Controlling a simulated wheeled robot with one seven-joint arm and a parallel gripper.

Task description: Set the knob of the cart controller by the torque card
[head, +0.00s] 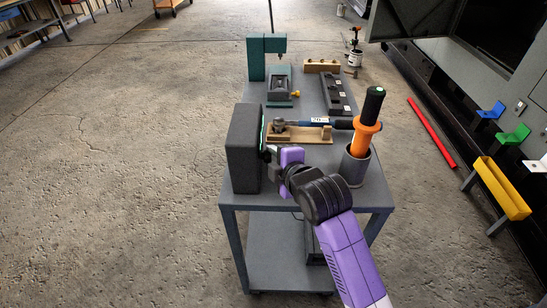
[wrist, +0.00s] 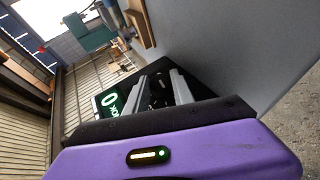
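The cart controller is a dark box (head: 244,148) standing upright at the left edge of the grey cart. A green-lit strip shows on its right-hand face. My gripper (head: 268,153) is at that face, coming from the right. In the wrist view the two grey fingers (wrist: 160,82) stand apart and point at the black panel. A lit display (wrist: 109,101) with a green 0 and smaller text, partly cut off, shows left of the fingers. Pale marks show on the dark panel between the fingers. I cannot make out a torque card.
On the cart (head: 300,195), an orange-handled tool stands in a grey cup (head: 355,166) right of my gripper. Behind lie a wooden holder (head: 300,133) with a blue-and-black tool, a black labelled rack (head: 338,96) and a teal press (head: 257,60). Open floor lies left.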

